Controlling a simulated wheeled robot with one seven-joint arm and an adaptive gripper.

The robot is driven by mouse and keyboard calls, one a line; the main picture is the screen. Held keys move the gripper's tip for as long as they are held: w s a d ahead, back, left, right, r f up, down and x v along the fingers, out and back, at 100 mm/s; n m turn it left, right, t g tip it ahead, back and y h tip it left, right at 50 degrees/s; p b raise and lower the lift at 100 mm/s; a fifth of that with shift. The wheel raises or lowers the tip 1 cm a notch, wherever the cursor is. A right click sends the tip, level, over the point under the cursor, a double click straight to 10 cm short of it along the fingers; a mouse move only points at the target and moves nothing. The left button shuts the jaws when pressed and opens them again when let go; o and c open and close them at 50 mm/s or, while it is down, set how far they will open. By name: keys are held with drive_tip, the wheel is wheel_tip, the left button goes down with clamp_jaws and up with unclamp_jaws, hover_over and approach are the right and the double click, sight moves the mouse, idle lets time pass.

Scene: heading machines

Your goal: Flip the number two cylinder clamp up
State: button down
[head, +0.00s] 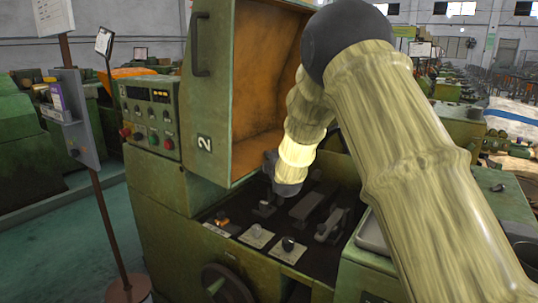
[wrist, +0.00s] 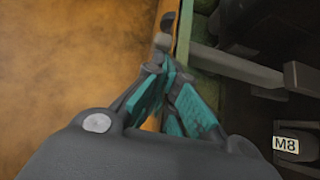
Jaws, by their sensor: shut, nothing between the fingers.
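My gripper (wrist: 168,70) is shut, its teal-padded fingers together with nothing held. In the head view my gripper (head: 284,186) is a small dark shape at the end of my arm, over the recess of the green machine; its fingertips are hard to make out. Dark lever-like clamps (head: 306,205) lie low in the recess, and a second one (head: 331,223) is to the right. I cannot tell which is the number two cylinder clamp. In the wrist view a grey bar (wrist: 235,66) lies right of the fingers, and a small rounded knob (wrist: 163,40) shows just beyond their tips.
The machine's open hood (head: 262,85) has an orange inside and stands behind my gripper. A control panel (head: 150,118) is at the left. Several knobs on plates (head: 257,236) line the recess's front. An M8 label (wrist: 287,145) shows at the lower right.

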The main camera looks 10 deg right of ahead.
drive_tip(key=shift+w+d+r+m+g+p, duration=0.2)
drive_tip(key=shift+w+d+m+g+p, duration=0.35)
drive_tip(key=shift+w+d+p, duration=0.3)
drive_tip(key=shift+s+d, duration=0.1)
